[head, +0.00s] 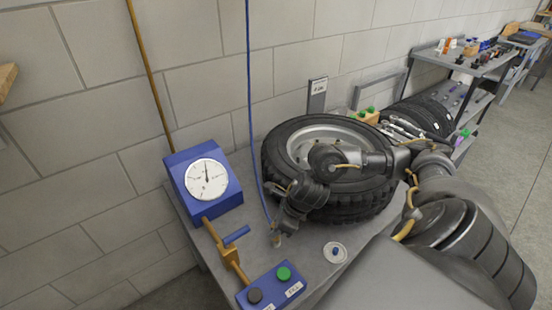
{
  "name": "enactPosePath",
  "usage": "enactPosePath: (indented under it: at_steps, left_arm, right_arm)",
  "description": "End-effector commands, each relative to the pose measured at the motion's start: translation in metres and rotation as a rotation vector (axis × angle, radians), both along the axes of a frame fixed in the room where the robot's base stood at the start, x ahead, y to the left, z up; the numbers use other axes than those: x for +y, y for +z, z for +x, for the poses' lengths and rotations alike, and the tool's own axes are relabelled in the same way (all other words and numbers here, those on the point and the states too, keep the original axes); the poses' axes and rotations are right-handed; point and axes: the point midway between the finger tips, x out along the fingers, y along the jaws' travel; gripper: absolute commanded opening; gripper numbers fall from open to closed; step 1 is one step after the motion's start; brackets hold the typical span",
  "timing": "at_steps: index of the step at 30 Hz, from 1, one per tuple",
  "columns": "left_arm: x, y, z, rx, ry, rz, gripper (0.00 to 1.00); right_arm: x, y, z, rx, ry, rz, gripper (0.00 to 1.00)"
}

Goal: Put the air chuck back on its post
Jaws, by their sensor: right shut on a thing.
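My right gripper (279,229) points down in front of the tire, above the grey bench top. It is shut on the air chuck, a small brass-coloured piece (277,240) at its tips, mostly hidden by the fingers. A blue hose (250,110) hangs from above and runs down to the gripper. I cannot tell whether the chuck touches the bench. I cannot tell for certain which thing is the post; a grey upright plate with a label (317,95) stands behind the tire. My left gripper is out of view.
A tire on its rim (282,143) lies right behind my right arm. A blue gauge box (203,180), orange pipe with blue lever (237,236), button box (270,286) and white dish (335,252) surround the gripper. Tool shelves (470,62) stand at far right.

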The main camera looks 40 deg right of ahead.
Motion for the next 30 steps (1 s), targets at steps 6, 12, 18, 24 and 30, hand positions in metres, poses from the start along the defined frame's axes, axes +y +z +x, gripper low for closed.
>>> enactPosePath:
  at_steps: [6, 12, 18, 24, 30]
  left_arm:
    - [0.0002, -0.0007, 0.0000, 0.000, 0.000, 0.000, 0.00]
    - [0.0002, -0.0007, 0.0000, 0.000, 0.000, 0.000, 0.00]
    - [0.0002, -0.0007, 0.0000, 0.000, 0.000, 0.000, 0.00]
    - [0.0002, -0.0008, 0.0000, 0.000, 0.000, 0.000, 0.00]
    - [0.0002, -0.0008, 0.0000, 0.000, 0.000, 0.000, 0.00]
  right_arm:
    - [0.0002, -0.0003, 0.0002, -0.001, 0.000, 0.001, 0.00]
    - [0.0001, -0.0005, 0.0002, -0.001, 0.000, 0.001, 0.42]
    - [0.0001, -0.0005, 0.0001, 0.000, 0.000, 0.000, 0.49]
    - [0.0000, -0.0008, -0.0002, 0.000, 0.000, 0.000, 0.69]
    - [0.0000, -0.0008, -0.0001, 0.000, 0.000, 0.000, 0.71]
